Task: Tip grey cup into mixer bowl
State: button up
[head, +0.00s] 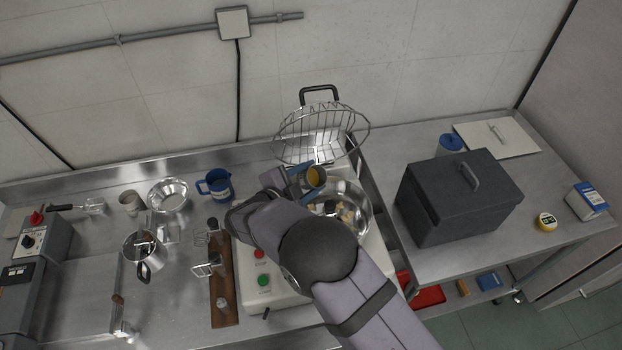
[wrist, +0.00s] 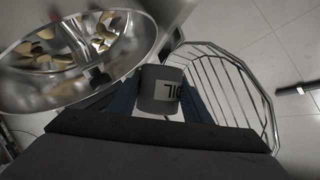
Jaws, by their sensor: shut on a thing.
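My gripper (head: 299,183) is shut on the grey cup (wrist: 160,88), with a finger on each side of it in the wrist view. The cup carries a pale label with dark letters, partly cut off from view. In the head view the cup (head: 316,178) shows a yellowish-brown inside and is held above the back edge of the mixer bowl. The steel mixer bowl (head: 358,190) stands on the mixer, partly hidden by my arm. In the wrist view the bowl (wrist: 150,45) holds several pale yellow-brown pieces around a central metal tool.
A raised wire guard (head: 281,143) stands just behind the bowl. A dark grey box (head: 430,215) is on the right bench. A blue jug (head: 217,187), a metal bowl (head: 168,194) and a steel pitcher (head: 147,262) stand on the left counter.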

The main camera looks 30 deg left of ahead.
aim_at(323, 171)
jog(key=shift+f+m+t+y+b, duration=0.5)
jog(key=shift+m+b, duration=0.5)
jog(key=shift+b, duration=1.4)
jog(key=shift+d+r+m+t+y+b, duration=0.2)
jog(key=shift+m+y+b, duration=0.45)
jog(key=shift+b, duration=1.35)
jog(key=shift+d+r+m+t+y+b, duration=0.1)
jog(key=shift+m+t+y+b, duration=0.2)
jog(key=shift+m+b, duration=1.1)
jog(key=shift+s+d+r+m+t+y+b, duration=0.1)
jog(key=shift+d+r+m+t+y+b, duration=0.3)
jog(key=shift+b, duration=2.1)
jog(key=shift+s+r+m+t+y+b, duration=0.15)
jog(key=shift+m+b, duration=0.4)
jog(key=shift+b, duration=1.95)
jog(key=shift+d+r+m+t+y+b, duration=0.1)
jog(key=shift+d+m+t+b, duration=0.3)
jog(key=shift+b, duration=1.35)
jog(key=shift+r+m+t+y+b, duration=0.1)
jog(key=shift+m+b, duration=0.55)
jog(key=shift+b, duration=1.05)
jog(key=shift+d+r+m+t+y+b, duration=0.1)
jog(key=shift+d+m+t+b, duration=0.3)
jog(key=shift+b, duration=1.35)
jog(key=shift+a+r+m+b, duration=0.1)
jog(key=shift+m+b, duration=0.25)
jog(key=shift+b, duration=0.3)
